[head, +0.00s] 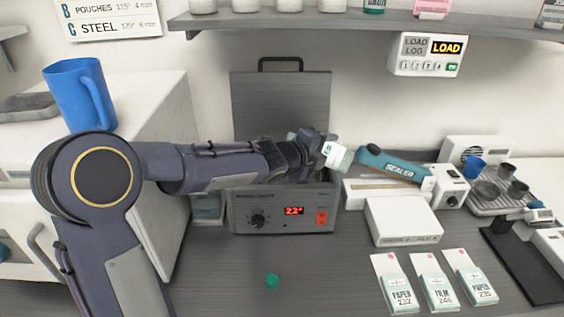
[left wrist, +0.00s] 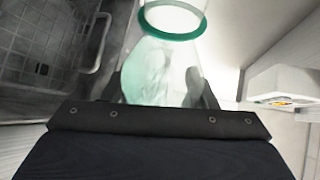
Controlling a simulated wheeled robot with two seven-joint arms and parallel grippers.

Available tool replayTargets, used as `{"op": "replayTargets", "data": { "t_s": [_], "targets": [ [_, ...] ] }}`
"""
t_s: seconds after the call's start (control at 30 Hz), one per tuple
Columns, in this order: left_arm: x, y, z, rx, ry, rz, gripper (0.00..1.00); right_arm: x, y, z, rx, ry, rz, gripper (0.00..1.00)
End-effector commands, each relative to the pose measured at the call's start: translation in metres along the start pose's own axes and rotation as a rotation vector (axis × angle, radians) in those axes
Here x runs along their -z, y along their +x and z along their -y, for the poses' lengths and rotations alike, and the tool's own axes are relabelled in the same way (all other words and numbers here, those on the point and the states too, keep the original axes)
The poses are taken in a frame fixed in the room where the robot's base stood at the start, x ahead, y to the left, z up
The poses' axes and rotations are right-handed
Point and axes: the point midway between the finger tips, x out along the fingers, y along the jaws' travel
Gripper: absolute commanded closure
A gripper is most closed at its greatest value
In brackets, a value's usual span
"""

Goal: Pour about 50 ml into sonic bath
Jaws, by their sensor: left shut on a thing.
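The sonic bath (head: 250,219) is a grey box on the counter with a knob and a red display reading 22. Its lid (head: 281,105) stands open behind it. My left gripper (head: 312,150) is above the bath, shut on a clear bottle (head: 337,156) with a white label and pale green contents. The bottle also shows between the fingers in the left wrist view (left wrist: 160,70), with a green ring (left wrist: 172,20) around its neck. The bottle looks tilted. My forearm hides much of the bath's opening, and I cannot see whether liquid is flowing. My right gripper is not in view.
A small green cap (head: 272,281) lies on the counter in front of the bath. Several pouches (head: 433,283) lie in front. A blue jug (head: 77,95) stands at left.

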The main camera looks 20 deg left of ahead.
Motion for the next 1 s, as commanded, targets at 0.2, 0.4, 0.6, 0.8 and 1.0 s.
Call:
{"op": "replayTargets", "data": {
  "t_s": [0.2, 0.4, 0.6, 0.8, 1.0],
  "targets": [
    [-0.0016, 0.0001, -0.0025, 0.020, -0.044, -0.013, 0.75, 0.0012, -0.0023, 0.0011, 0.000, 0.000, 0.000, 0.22],
    [-0.0014, 0.0002, -0.0025, 0.032, -0.069, -0.020, 0.75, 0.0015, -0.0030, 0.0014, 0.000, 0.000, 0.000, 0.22],
    [-0.0017, 0.0001, -0.0027, 0.042, -0.095, -0.027, 0.75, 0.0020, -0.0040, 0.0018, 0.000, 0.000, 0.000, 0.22],
    [-0.0017, 0.0003, -0.0032, 0.052, -0.121, -0.034, 0.75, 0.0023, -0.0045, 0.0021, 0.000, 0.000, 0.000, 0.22],
    [0.0001, 0.0003, -0.0026, 0.062, -0.143, -0.042, 0.75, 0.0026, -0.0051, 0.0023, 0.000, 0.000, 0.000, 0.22]
  ]
}}
